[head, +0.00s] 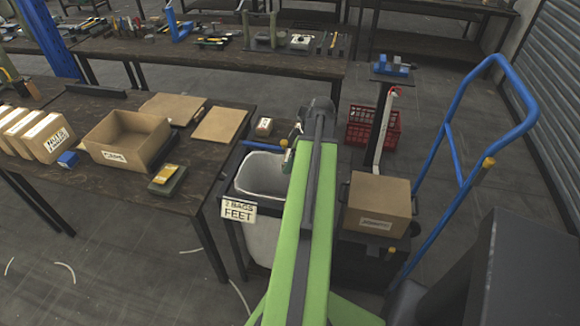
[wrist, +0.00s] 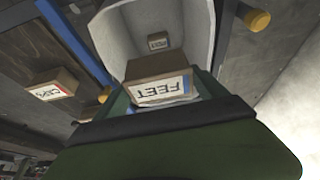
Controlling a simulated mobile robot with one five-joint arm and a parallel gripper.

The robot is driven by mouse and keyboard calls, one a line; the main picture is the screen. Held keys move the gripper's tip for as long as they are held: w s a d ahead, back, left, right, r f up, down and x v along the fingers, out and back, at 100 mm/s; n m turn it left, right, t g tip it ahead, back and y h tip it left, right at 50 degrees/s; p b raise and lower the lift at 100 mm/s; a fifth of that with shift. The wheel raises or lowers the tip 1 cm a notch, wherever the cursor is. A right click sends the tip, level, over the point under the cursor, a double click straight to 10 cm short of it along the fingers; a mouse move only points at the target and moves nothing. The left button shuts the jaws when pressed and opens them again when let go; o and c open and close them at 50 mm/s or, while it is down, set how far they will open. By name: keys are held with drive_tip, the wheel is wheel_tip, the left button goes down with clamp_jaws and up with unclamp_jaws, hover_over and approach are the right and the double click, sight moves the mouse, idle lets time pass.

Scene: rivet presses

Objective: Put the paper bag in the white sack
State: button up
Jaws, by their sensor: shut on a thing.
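The white sack (head: 262,174) hangs open in a dark frame with a "2 BAGS FEET" sign (head: 238,210). It also shows in the wrist view (wrist: 120,35). My gripper (wrist: 165,106) is shut on a brown paper bag (wrist: 150,68) labelled FEET, held at the sack's mouth. Another small brown bag (wrist: 157,41) labelled FEET shows deeper inside the sack. In the head view my green arm hides the held bag and the sack's right side. How far the held bag is below the rim I cannot tell.
A closed carton (head: 378,204) on a blue-handled cart (head: 455,130) stands right. Yellow-capped posts (wrist: 257,20) flank the sack.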

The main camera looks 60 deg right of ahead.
drive_tip(key=shift+s, duration=0.25)
wheel_tip(320, 180, down, 18)
drive_tip(key=b, duration=1.8)
drive_tip(key=shift+f, duration=0.2)
drive_tip(key=o, duration=1.4)
drive_tip(key=shift+o, duration=0.2)
drive_tip(key=p+v, duration=1.6)
drive_tip(key=v, duration=0.1)
drive_tip(key=shift+r, duration=0.25)
drive_tip(key=shift+s, duration=0.1)
